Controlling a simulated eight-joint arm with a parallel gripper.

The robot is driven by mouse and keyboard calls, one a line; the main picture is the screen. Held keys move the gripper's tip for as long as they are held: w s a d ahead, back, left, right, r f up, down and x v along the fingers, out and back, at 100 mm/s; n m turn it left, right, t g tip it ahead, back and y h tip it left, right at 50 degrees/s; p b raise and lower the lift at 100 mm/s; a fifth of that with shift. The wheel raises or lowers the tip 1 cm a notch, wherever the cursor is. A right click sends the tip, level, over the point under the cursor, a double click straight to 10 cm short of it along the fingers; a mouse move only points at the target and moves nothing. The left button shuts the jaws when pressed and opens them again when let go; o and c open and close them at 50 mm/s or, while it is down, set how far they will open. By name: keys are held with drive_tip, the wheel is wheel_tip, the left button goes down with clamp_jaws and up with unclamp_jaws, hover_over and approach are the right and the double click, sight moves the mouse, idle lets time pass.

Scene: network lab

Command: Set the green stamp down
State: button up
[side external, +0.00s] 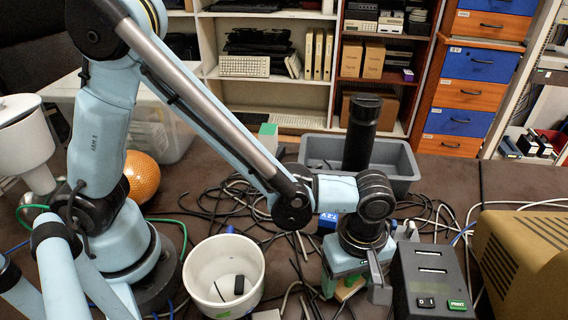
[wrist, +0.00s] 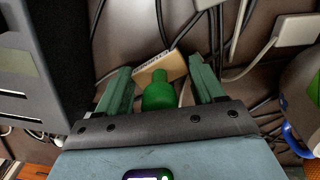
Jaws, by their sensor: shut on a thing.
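The green stamp (wrist: 158,97) has a rounded green handle and a pale wooden block (wrist: 160,69). In the wrist view it sits between the two fingers of my gripper (wrist: 161,82), which is shut on it. In the side view my gripper (side external: 353,286) points down, just left of the dark device with the PRINT button (side external: 435,281). The wooden block (side external: 350,289) shows low between the fingers; the handle is hidden there. I cannot tell whether the block touches the table.
A white bowl (side external: 201,263) with small dark items stands left of my gripper. Loose cables (side external: 230,200) cover much of the brown table (side external: 448,178). A grey bin (side external: 404,170) is behind, a tan ridged box (side external: 525,265) at the right.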

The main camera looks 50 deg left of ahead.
drive_tip(key=shift+f, duration=0.1)
drive_tip(key=o, duration=1.1)
drive_tip(key=shift+c, duration=0.2)
wheel_tip(320, 180, up, 12)
drive_tip(key=shift+a, duration=0.15)
drive_tip(key=a+r+m+t, duration=0.1)
drive_tip(key=a+m+t, duration=0.6)
drive_tip(key=a+m, duration=0.6)
drive_tip(key=shift+a+r+m, duration=0.3)
drive_tip(key=shift+a, duration=4.7)
